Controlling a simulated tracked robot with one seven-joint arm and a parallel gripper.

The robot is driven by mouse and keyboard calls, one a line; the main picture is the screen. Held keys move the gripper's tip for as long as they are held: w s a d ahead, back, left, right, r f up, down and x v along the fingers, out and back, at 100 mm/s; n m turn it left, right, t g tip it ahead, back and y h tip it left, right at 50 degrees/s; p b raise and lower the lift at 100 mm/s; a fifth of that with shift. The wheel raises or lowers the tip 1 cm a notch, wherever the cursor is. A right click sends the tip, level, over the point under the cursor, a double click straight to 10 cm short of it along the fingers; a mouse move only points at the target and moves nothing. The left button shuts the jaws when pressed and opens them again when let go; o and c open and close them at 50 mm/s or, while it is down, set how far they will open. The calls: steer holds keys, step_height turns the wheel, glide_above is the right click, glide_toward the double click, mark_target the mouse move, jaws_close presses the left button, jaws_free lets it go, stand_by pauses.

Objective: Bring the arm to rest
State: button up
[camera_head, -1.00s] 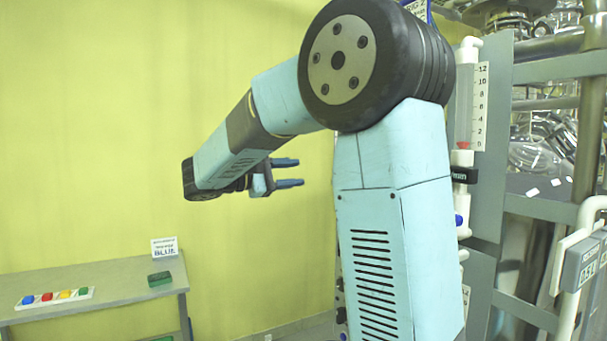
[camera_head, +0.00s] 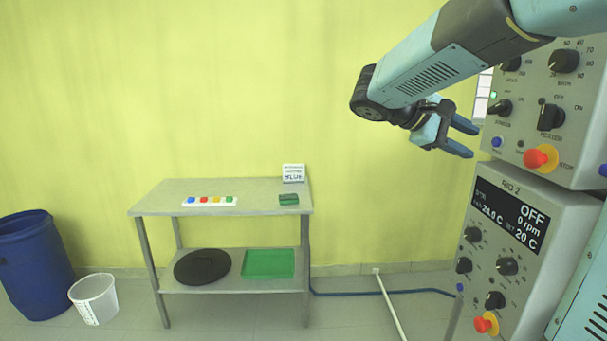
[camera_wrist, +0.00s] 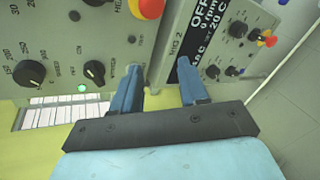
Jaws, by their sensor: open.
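My gripper (camera_head: 466,139) is at the upper right of the head view, at the end of my raised light-blue arm. Its two blue fingers are apart, with nothing between them. They point right, toward the grey control boxes. In the wrist view my gripper (camera_wrist: 160,85) shows both fingers spread, with the upper control box (camera_wrist: 90,40) and the lower display box (camera_wrist: 225,45) beyond the tips. I cannot tell how wide the gap to the panels is.
The upper panel (camera_head: 535,100) has knobs and a red stop button (camera_head: 540,158). The Rig 2 panel (camera_head: 520,245) reads OFF. A grey table (camera_head: 255,198) bears coloured buttons (camera_head: 210,201) and a green block (camera_head: 288,199). A blue barrel (camera_head: 35,265) and white bucket (camera_head: 95,298) stand left.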

steer(key=s+a+f+m+t+y, duration=0.2)
steer(key=s+a+f+y, duration=0.2)
steer(key=s+f+y, duration=0.2)
steer(key=s+a+f+m+t+y, duration=0.3)
steer(key=s+a+f+y, duration=0.2)
steer(key=s, duration=0.5)
steer(key=shift+s+a+f+m+y, duration=0.2)
steer(key=shift+f+m+y, duration=0.15)
steer(key=shift+y, duration=0.75)
steer(key=shift+o, duration=0.2)
